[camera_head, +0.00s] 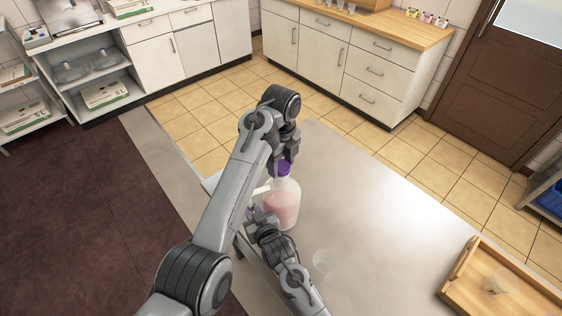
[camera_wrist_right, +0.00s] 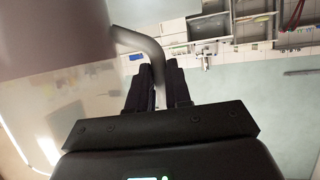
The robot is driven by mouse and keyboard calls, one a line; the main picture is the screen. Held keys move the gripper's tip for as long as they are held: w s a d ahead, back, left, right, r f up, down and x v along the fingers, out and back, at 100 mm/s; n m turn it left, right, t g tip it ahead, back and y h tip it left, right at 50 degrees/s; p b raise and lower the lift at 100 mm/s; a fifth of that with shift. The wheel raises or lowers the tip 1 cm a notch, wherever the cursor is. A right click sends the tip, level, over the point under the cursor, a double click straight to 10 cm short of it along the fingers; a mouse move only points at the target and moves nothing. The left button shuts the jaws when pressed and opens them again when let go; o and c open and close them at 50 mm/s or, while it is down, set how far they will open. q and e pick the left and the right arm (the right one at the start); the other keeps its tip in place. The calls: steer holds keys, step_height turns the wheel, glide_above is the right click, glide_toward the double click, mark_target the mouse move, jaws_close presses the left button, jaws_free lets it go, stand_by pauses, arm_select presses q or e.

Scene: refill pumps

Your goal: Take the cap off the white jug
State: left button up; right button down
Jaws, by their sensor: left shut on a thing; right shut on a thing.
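The white translucent jug (camera_head: 288,190) with pink liquid stands upright at the left edge of the table. Its purple cap (camera_head: 283,170) is at the top, on or right at the neck; I cannot tell whether it is loose. My left gripper (camera_head: 284,163) comes down from above and is shut on the cap, hiding part of it. My right gripper (camera_head: 254,214) is low at the jug's left side, shut on its handle. The right wrist view shows the handle (camera_wrist_right: 143,45) running down between the dark fingers of this gripper (camera_wrist_right: 158,88).
The grey table (camera_head: 400,230) is mostly clear to the right of the jug. A clear round item (camera_head: 324,262) stands near its front. A wooden tray (camera_head: 459,262) with a clear container (camera_head: 498,283) is at the right. Cabinets (camera_head: 340,50) line the back.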

arm_select(q)
steer(key=n, duration=1.6)
steer(key=o, duration=1.2)
steer(key=shift+c, duration=0.2)
